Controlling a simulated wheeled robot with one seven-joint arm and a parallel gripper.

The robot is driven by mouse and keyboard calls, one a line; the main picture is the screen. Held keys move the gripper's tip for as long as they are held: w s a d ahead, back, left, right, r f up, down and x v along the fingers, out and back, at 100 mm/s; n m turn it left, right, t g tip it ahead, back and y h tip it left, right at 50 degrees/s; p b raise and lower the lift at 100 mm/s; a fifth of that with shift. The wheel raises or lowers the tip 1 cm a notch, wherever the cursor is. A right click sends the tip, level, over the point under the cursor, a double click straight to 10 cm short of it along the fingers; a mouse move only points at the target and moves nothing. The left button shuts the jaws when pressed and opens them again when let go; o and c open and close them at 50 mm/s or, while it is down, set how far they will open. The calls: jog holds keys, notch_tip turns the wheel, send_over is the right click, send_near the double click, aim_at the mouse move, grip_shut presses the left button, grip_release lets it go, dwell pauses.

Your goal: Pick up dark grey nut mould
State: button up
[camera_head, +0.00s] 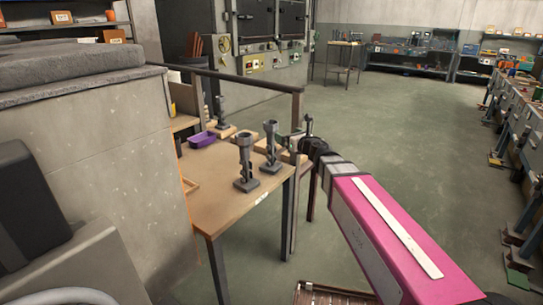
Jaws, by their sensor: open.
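Several dark grey upright pieces with wide tops and flared feet stand on the wooden table; I cannot tell which is the nut mould. The nearest dark grey piece (245,162) stands close to the table's front edge. A second dark grey piece (271,146) stands just right of it. A third dark grey piece (221,113) stands farther back on a pale block. My gripper (296,140) is small in view at the end of my pink arm, over the table's right edge. It is open, apart from the two nearest pieces and to their right. Its fingertips are hard to make out.
The wooden table (215,209) has a dark rail post (296,106) at its right side. A purple tray (202,140) lies at the back left of the table. A concrete block wall (115,160) bounds the left. Green floor (420,140) is open to the right.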

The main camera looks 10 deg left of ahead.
aim_at(275, 129)
jog(key=shift+n, duration=0.4)
jog(key=x, duration=1.1)
jog(key=shift+s+a, duration=0.2)
jog(key=shift+a, duration=0.15)
jog(key=c, duration=1.6)
